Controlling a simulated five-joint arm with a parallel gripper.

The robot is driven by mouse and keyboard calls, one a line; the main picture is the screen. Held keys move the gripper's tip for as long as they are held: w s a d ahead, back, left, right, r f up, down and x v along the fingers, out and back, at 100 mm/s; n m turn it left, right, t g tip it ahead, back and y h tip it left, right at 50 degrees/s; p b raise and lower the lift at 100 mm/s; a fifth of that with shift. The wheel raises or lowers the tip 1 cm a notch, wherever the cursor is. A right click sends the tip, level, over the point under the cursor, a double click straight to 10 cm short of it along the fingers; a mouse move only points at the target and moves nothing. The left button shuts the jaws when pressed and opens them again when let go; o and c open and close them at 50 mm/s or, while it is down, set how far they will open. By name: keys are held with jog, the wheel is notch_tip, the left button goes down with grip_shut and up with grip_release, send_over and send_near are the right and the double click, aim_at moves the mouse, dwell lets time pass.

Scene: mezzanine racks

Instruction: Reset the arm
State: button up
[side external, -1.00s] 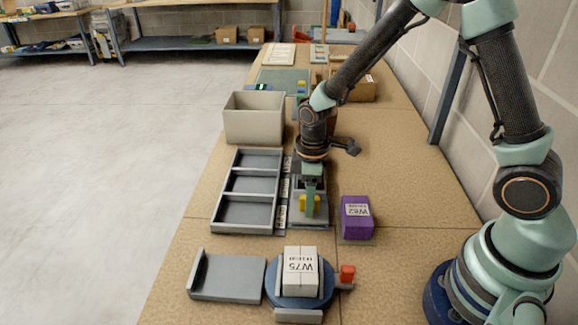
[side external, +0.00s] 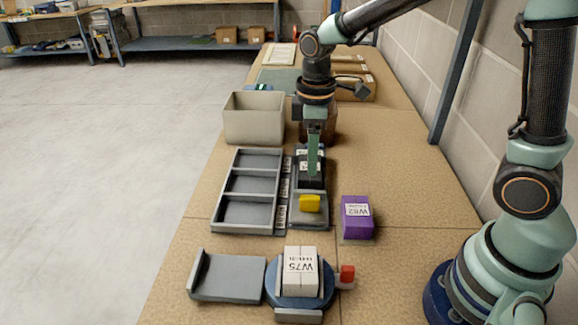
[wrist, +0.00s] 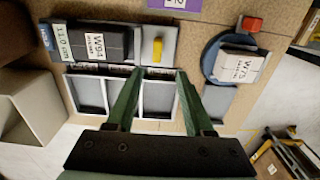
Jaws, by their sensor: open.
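My gripper (side external: 312,170) hangs fingers down above the grey fixture (side external: 310,222). In the wrist view its two green fingers (wrist: 155,75) are apart, with nothing held between them. A black box with a white label (wrist: 102,42) sits in the fixture, partly hidden behind the fingers in the side view. A yellow handle (side external: 309,203) stands on the near part of the fixture, apart from the fingers. It also shows in the wrist view (wrist: 157,50).
A white box marked W75 (side external: 299,270) sits on a blue turntable (side external: 272,292) with a red knob (side external: 347,273). A purple box (side external: 357,218) stands at right. An empty three-compartment tray (side external: 233,222), a beige bin (side external: 253,123) and a grey plate (side external: 228,277) lie left.

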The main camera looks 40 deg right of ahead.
jog(key=s+d+r+m+t, duration=0.5)
jog(key=s+r+m, duration=0.3)
jog(key=r+m, duration=0.1)
jog(key=shift+s+d+r+t, duration=0.25)
jog(key=shift+r+t, duration=0.05)
jog(key=shift+r, duration=0.2)
